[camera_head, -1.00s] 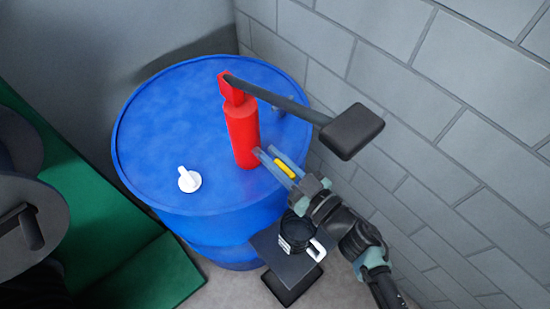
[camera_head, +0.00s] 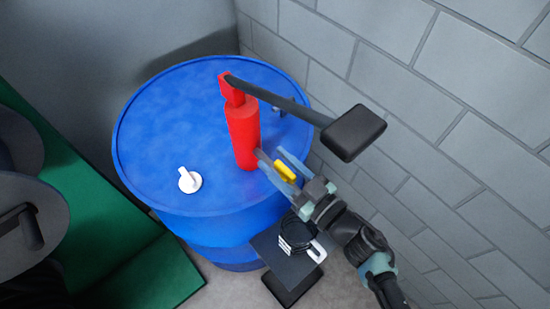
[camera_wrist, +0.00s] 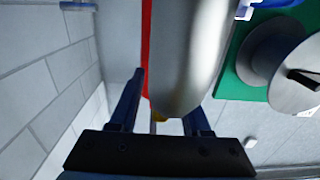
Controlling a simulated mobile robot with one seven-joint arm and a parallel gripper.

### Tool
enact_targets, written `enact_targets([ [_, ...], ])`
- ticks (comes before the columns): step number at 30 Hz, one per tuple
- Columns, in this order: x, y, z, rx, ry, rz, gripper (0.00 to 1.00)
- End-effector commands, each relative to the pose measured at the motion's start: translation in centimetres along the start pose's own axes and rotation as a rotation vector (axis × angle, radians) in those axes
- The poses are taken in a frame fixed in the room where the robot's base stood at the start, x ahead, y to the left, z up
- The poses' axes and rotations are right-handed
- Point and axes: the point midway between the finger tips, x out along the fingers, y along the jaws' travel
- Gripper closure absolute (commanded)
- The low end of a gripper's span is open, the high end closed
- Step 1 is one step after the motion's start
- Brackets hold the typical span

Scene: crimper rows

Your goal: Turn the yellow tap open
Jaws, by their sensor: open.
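The yellow tap (camera_head: 285,172) is a small yellow piece beside the red pump (camera_head: 242,135) that stands on the blue barrel (camera_head: 160,125). My gripper (camera_head: 271,153) is open, with its two blue fingers either side of the yellow tap in the head view. I cannot tell whether they touch it. In the wrist view my gripper (camera_wrist: 166,95) has its fingers spread. A thick grey cylinder (camera_wrist: 187,55) fills the space in front of them there.
A dark lever with a black block (camera_head: 352,131) reaches from the pump top over my gripper's side. A grey brick wall (camera_head: 440,110) stands close at right. A white fitting (camera_head: 189,180) sits on the barrel. A dark platform (camera_head: 290,262) lies below my wrist.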

Motion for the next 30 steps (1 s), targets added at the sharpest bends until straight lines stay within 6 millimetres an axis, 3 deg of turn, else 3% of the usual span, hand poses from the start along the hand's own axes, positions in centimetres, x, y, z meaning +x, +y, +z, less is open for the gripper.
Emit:
enact_targets([
  [9, -6.8, 0.1, 0.2, -0.002, -0.003, 0.005, 0.53],
  [15, -10.3, 0.0, 0.2, 0.0, -0.002, 0.003, 0.53],
  [21, -11.9, 0.0, 0.1, 0.0, 0.0, 0.0, 0.53],
  [30, -12.0, -0.1, 0.0, 0.001, 0.0, 0.0, 0.53],
])
